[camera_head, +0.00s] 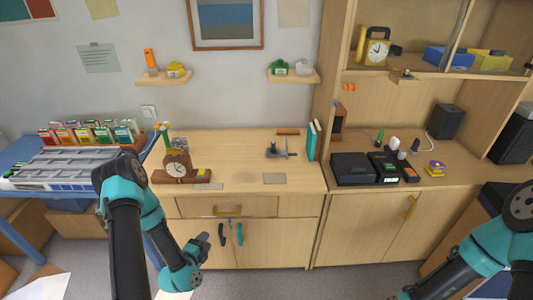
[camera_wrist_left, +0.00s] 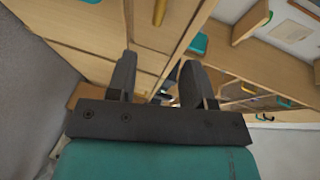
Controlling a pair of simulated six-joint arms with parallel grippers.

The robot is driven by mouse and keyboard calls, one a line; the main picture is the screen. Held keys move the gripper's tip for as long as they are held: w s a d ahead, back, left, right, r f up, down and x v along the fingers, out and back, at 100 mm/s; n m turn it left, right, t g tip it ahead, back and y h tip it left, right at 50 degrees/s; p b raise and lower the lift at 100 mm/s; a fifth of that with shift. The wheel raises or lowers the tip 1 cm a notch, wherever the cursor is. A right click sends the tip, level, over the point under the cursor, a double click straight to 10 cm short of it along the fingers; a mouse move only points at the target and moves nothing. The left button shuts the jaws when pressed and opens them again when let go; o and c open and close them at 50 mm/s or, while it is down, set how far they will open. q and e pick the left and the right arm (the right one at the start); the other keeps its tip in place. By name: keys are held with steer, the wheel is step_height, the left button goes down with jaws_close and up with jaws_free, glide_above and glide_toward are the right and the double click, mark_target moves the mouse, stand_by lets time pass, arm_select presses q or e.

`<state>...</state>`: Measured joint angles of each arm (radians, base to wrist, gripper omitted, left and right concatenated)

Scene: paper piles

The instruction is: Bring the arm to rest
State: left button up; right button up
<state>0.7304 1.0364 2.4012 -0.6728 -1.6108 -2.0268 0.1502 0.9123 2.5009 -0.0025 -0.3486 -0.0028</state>
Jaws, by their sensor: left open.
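My left arm comes in from the lower left in the head view, with teal and black links. My left gripper (camera_head: 201,243) hangs in front of the lower cabinet doors, over the floor side of the counter. In the left wrist view my left gripper (camera_wrist_left: 157,68) shows two dark fingers standing apart with nothing between them. My right arm shows as teal and black links at the lower right of the head view. Its gripper is cut off by the bottom edge.
The wooden counter (camera_head: 240,160) holds a mantel clock (camera_head: 176,168) and a small metal tool (camera_head: 278,152). A blue table (camera_head: 18,153) with a grey tray (camera_head: 70,165) stands at left. Black boxes (camera_head: 352,170) sit on the right counter. White paper (camera_head: 42,287) lies lower left.

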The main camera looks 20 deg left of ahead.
arm_select(q)
steer(key=s+d+f+n+g+h, duration=0.1)
steer(key=d+f+n+g+h, duration=0.2)
steer(key=d+n+g, duration=0.75)
steer(key=s+d+r+n+g, duration=0.2)
steer(key=s+d+n+g, duration=0.2)
steer(key=s+d+n, duration=0.4)
steer(key=shift+s+d+h, duration=0.3)
steer(key=shift+s+d, duration=0.1)
steer(key=shift+d, duration=0.75)
steer(key=shift+n+g, duration=0.25)
